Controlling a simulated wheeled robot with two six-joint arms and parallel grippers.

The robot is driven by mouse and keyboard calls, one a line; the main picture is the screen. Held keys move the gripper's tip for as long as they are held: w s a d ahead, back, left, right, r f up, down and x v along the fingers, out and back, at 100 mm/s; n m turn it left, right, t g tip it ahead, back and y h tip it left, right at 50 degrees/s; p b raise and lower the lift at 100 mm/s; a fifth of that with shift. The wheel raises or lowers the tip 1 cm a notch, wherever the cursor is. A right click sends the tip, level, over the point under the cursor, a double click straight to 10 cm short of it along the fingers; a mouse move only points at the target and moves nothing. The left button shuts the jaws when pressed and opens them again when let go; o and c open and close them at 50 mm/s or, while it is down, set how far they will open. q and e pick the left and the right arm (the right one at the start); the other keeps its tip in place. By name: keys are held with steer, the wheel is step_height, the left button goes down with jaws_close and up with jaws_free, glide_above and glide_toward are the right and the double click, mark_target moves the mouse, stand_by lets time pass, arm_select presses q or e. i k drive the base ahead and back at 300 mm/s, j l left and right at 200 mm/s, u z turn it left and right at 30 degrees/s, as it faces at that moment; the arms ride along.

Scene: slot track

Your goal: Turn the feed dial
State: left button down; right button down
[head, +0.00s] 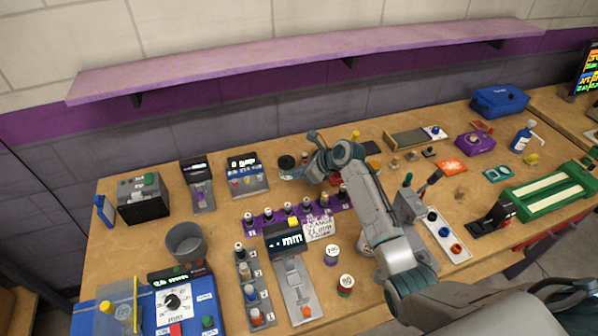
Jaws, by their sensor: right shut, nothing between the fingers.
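A feed dial (172,301), a black round knob with a white pointer on a white scale, sits on a blue control box (158,320) at the lower left. The box has a display strip along its top. My right gripper (291,174) is at the end of the grey arm reaching in from the lower right. It is over the middle of the bench, well up and right of the dial, not touching it. It is shut and empty, and its fingertips are small and hard to make out. My left gripper is not in view.
A grey cup (186,243) stands behind the blue box. A strip of small bottles (252,290) and a grey gauge (296,285) stand to its right. A purple rack (265,218) lies mid-bench. A purple shelf (300,60) overhangs the back. A green-framed tray (545,195) is at right.

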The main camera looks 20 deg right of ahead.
mark_target(171, 301)
steer(key=k, duration=1.5)
